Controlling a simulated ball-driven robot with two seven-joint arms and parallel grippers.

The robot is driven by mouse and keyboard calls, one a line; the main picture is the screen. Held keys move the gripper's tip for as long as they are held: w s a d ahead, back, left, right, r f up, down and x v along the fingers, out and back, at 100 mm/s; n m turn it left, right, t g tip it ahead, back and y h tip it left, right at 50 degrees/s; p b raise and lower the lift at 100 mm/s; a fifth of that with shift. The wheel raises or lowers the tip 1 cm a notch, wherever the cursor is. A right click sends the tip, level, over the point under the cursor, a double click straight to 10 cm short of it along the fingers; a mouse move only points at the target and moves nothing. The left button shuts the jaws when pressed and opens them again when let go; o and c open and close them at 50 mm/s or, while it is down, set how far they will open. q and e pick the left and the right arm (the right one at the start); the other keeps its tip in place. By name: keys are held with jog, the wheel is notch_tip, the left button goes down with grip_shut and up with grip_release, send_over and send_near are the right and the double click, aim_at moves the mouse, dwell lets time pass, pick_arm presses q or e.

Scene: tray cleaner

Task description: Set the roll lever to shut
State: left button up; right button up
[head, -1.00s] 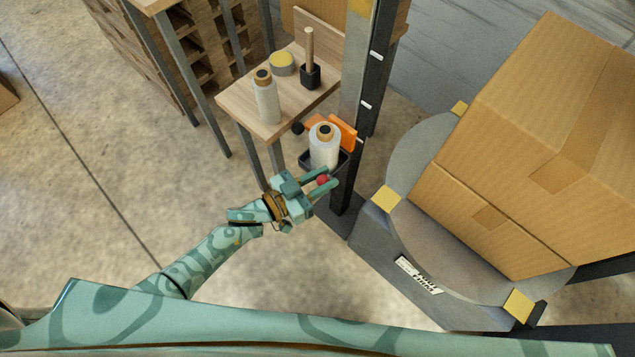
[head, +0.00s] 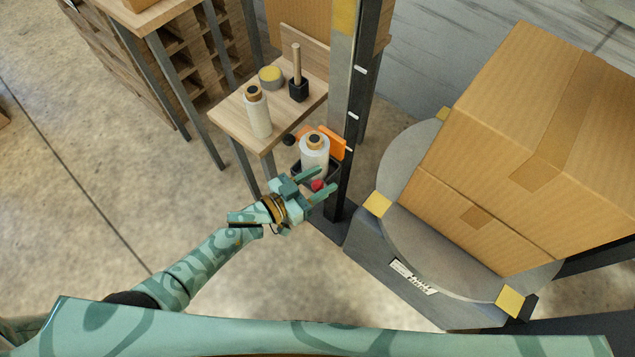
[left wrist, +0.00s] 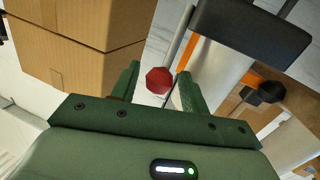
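A red knob (head: 317,185), which looks like the end of the roll lever, sits just below the white film roll (head: 314,150) at the dark post. My left gripper (head: 316,183) is open, with one finger on each side of the knob. In the left wrist view the red knob (left wrist: 158,80) lies between the two fingertips (left wrist: 158,78), with small gaps showing on both sides. An orange bracket (head: 337,148) and a black knob (head: 288,140) are beside the roll. My right gripper is not in view.
A wooden shelf (head: 236,117) with a bottle (head: 258,112), a yellow-topped tin (head: 270,77) and a wooden-handled tool (head: 297,80) stands behind. A large cardboard box (head: 500,150) rests on the round turntable (head: 403,150) at right. The floor at left is clear.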

pick_arm(q)
jog(key=shift+s+f, duration=0.1)
jog(key=shift+s+a, duration=0.15)
jog(key=shift+a, duration=0.05)
jog(key=p+v, duration=0.4)
jog(key=v, duration=1.1)
jog(key=shift+s+a, duration=0.25)
jog(key=shift+a, duration=0.05)
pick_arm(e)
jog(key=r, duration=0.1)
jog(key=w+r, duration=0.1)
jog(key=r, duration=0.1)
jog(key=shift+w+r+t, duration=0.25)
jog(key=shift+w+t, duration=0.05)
